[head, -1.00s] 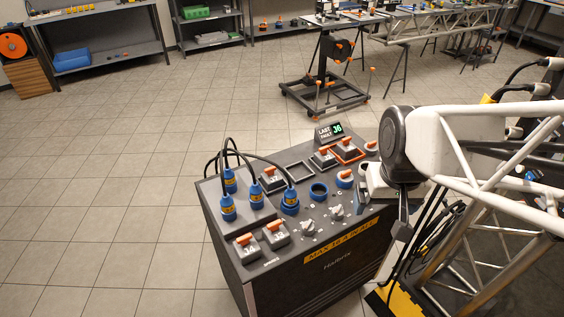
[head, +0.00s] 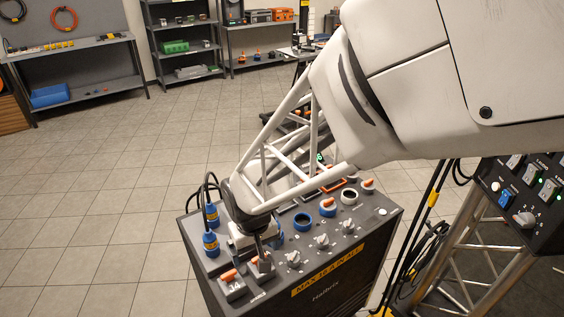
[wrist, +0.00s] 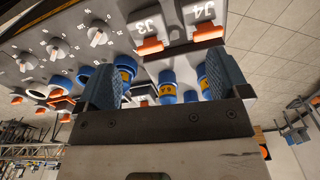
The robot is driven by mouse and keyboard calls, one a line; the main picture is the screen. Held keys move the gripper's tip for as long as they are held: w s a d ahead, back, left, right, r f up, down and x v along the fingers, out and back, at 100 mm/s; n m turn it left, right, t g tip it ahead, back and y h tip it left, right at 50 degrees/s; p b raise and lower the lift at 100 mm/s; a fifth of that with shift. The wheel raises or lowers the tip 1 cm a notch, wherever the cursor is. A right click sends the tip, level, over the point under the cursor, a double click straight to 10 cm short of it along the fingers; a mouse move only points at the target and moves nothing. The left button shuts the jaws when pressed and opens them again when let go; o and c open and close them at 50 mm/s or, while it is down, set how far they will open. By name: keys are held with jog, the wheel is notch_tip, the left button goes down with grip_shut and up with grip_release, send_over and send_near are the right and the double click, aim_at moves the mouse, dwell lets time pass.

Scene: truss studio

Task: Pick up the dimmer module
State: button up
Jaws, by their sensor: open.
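No part is labelled as the dimmer module, so I cannot tell for sure which one it is. Two grey modules with orange handles sit at the panel's front left: J3 (wrist: 146,27) and J4 (wrist: 197,16); the J4 module also shows in the head view (head: 231,284). My gripper (wrist: 165,75) is open and empty, its blue-padded fingers apart, with blue connectors visible between them in the wrist view. In the head view my gripper (head: 266,245) is low over the panel, just behind the J3 module.
Blue connectors with yellow bands (head: 210,243) and black cables stand at the panel's left. Grey knobs (head: 322,241), a blue ring socket (head: 303,221) and a blue ring part with an orange top (head: 328,206) lie right of my gripper. Open floor lies left of the console (head: 345,265).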

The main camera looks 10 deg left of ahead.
jog(key=n, duration=0.1)
send_over(230, 278)
notch_tip(230, 278, down, 5)
jog(key=shift+d+r, duration=0.1)
jog(key=shift+r, duration=0.05)
jog(key=shift+f, duration=1.3)
jog(key=shift+f, duration=2.6)
jog(key=shift+c, duration=0.2)
jog(key=c, duration=1.1)
